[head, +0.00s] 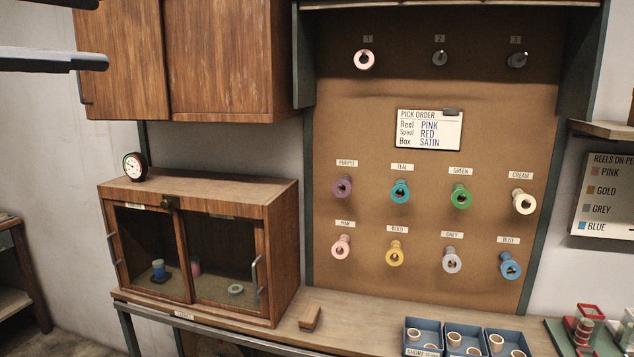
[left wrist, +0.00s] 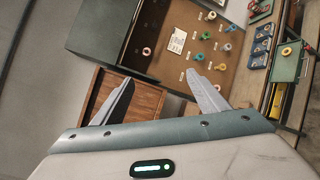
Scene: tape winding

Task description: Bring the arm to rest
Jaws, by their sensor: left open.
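My left gripper (head: 100,33) shows at the top left of the head view, with its two fingers apart, nothing between them, and its arm out of frame. It hangs in the air in front of the wall and the upper wooden cupboard (head: 190,60). In the left wrist view the gripper (left wrist: 162,85) is also open and empty, pointing toward the pegboard. A pink reel (head: 364,59) hangs on peg 1 at the top of the pegboard (head: 380,110); pegs 2 (head: 439,58) and 3 (head: 517,60) are bare. My right gripper does not show.
A glass-fronted cabinet (head: 230,190) stands on the bench (head: 350,312), with a dial clock (head: 134,166) on top. Several coloured reels hang on labelled pegs. Blue trays (head: 424,327) with rings stand at the front right. A shelf (head: 604,129) juts out at right.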

